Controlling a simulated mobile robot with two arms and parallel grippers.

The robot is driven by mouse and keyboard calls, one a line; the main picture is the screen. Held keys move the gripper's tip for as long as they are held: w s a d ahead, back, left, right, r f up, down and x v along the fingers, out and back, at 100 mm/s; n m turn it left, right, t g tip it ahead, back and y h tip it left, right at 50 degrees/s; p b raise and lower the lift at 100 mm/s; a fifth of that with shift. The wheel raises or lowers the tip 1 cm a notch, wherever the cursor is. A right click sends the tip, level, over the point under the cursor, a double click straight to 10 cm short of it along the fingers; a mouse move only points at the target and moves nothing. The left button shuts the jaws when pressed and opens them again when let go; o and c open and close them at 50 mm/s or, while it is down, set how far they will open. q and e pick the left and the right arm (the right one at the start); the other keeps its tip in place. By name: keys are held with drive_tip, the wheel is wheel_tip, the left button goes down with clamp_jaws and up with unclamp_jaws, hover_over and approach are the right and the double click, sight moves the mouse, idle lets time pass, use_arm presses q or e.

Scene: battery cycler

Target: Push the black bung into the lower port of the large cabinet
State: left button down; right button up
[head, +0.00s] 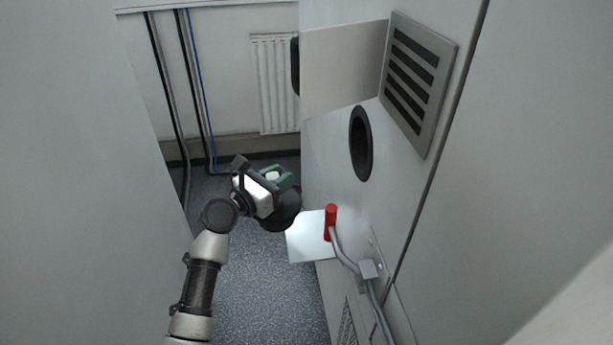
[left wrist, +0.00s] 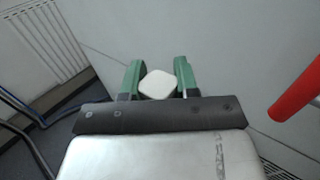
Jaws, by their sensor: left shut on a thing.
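My left gripper (head: 278,179) has green fingers and is shut on a small pale block-like grip, which shows between the fingers (left wrist: 158,82) in the left wrist view. A dark rounded body, seemingly the black bung (head: 286,212), shows just beneath the fingers in the head view; the left wrist view does not show it. The large cabinet (head: 395,190) stands at the right. A black-rimmed oval port (head: 361,143) is in its face, up and right of the gripper and clear of it. My right gripper is out of view.
A red-handled lever (head: 330,222) sticks out from the cabinet right of the gripper, by a pale flat panel (head: 303,243). Above are a cream flap (head: 342,68) with a dark disc at its edge and a slatted vent (head: 418,80). A grey wall stands close at left.

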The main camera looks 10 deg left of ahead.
use_arm(q)
drive_tip(key=s+a, duration=0.4)
drive_tip(key=a, duration=0.6)
drive_tip(key=r+p, duration=0.5)
drive_tip(key=shift+s+a+r, duration=0.1)
drive_tip(key=shift+s+a, duration=0.1)
drive_tip(key=shift+a, duration=0.05)
